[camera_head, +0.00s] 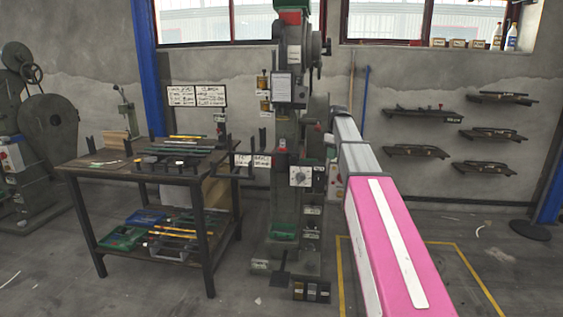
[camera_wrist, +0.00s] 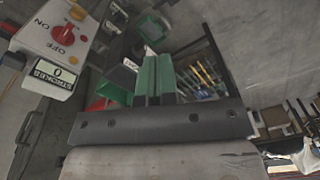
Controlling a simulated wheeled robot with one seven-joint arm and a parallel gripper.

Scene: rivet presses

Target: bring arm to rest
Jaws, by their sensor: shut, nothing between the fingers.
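My gripper (camera_wrist: 154,78) shows in the wrist view with its two green fingers side by side and closed, nothing between them. In the head view my pink and grey arm reaches from the lower right toward the rivet press (camera_head: 287,130), with its far end beside the press column. I cannot make out the fingers clearly there. In the wrist view a control box (camera_wrist: 55,40) with a red knob and an OFF label is at the upper left, apart from the fingers.
A work table (camera_head: 75,170) with tools on top and bins on its lower shelf stands left of the press. Wall shelves (camera_head: 415,151) hang at the right. A large dark machine (camera_head: 52,130) is at the far left. Floor between table and press is narrow.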

